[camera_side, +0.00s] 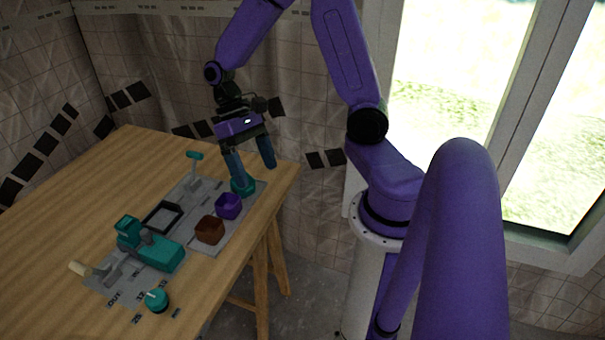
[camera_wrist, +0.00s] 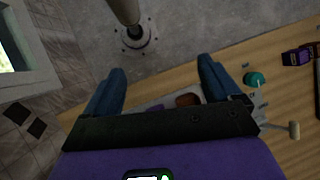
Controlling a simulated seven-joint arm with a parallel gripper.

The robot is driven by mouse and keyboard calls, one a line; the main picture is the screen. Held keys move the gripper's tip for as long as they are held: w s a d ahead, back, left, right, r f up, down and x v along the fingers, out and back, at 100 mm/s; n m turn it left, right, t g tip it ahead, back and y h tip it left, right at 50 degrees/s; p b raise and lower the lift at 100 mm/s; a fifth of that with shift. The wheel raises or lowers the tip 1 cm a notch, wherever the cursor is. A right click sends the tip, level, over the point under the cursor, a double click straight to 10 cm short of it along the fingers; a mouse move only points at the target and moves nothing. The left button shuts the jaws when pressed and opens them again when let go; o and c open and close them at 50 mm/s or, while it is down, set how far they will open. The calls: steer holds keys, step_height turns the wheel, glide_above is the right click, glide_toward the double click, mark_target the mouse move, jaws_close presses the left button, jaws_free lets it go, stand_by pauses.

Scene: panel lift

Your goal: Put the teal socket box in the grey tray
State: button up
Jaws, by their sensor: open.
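The teal socket box (camera_side: 243,187) appears at the far right end of the grey panel, partly hidden by my gripper. My gripper (camera_side: 254,172) is open above it, its left finger overlapping the box in the side view; I cannot tell whether they touch. In the wrist view my gripper (camera_wrist: 162,68) has its blue fingers wide apart with nothing between them but floor and table edge. The teal socket box cannot be made out there. The grey tray (camera_side: 163,216), a shallow dark-rimmed square, appears empty in the middle of the panel.
A purple box (camera_side: 228,206) and a brown box (camera_side: 209,230) stand in a row near the table's right edge. A teal lever (camera_side: 194,157), a teal machine-like block (camera_side: 160,253) and a teal knob (camera_side: 156,301) stand nearby. The table's left part (camera_side: 80,205) is clear.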

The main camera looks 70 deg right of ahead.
steer(key=s+a+r+n+t+h, duration=0.1)
steer(key=s+a+r+n+t, duration=0.1)
steer(key=s+n, duration=0.4)
steer(key=s+a+r+n+t+h, duration=0.1)
steer(key=s+a+r+n+t, duration=0.2)
steer(key=s+n, duration=0.3)
steer(key=shift+s+n+h, duration=0.3)
steer(key=shift+s+n, duration=0.05)
steer(key=shift+n, duration=0.85)
steer(key=shift+c, duration=0.3)
